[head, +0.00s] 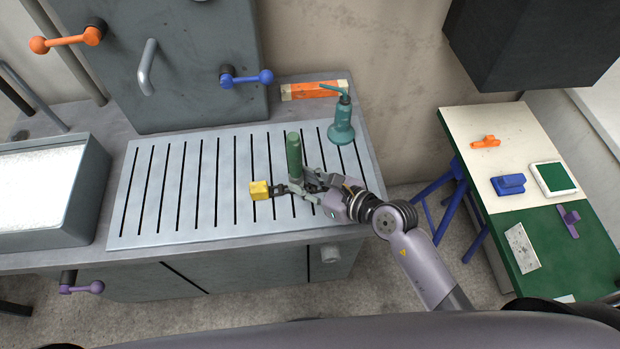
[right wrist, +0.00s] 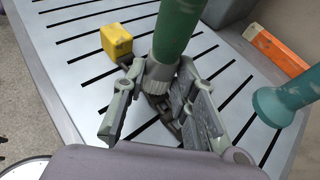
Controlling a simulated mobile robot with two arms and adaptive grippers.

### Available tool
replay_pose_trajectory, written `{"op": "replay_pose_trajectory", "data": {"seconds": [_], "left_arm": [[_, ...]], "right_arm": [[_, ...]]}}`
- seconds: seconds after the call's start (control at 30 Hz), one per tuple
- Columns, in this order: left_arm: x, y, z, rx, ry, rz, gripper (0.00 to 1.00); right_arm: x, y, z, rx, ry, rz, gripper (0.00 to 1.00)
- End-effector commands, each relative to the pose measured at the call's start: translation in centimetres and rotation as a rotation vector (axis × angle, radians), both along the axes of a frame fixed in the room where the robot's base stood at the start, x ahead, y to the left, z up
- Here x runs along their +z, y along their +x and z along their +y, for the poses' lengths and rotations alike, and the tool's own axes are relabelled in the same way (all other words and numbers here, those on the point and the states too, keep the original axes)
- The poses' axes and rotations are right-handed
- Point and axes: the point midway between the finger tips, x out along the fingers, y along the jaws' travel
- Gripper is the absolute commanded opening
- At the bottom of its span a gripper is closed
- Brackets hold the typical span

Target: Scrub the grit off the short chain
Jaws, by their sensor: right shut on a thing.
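A brush with an upright green handle (head: 294,157) stands over the slatted grey bench top. My right gripper (head: 297,184) is shut on it near its lower end. In the right wrist view, the gripper's fingers (right wrist: 158,80) sit either side of the brush's grey collar, below the green handle (right wrist: 178,28). The short dark chain (head: 279,190) lies on the slats under the brush, with a yellow block (head: 259,190) at its left end. The yellow block also shows in the right wrist view (right wrist: 116,40). The gripper hides part of the chain and the brush's lower end. My left gripper is out of view.
A teal spouted bottle (head: 341,125) stands at the slatted top's right back, before an orange-and-white block (head: 313,90). A grey basin (head: 85,200) with white contents is at left. A green-and-white table (head: 555,255) with small items stands at right. The left slats are clear.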

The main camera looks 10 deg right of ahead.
Motion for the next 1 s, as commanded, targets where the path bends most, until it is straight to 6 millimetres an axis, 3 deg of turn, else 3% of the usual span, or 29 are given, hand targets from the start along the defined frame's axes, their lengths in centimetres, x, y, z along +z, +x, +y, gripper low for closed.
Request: {"op": "replay_pose_trajectory", "data": {"seconds": [0.2, 0.47, 1.0], "left_arm": [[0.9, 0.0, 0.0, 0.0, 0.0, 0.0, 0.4], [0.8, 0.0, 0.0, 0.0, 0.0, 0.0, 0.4], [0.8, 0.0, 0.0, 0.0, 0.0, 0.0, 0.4]], "right_arm": [[0.0, -0.2, 1.2, 0.003, -0.002, 0.007, 0.0], [-0.1, -0.2, 1.1, 0.003, -0.003, 0.006, 0.0], [0.0, -0.1, -1.2, 0.002, -0.003, 0.004, 0.0]]}}
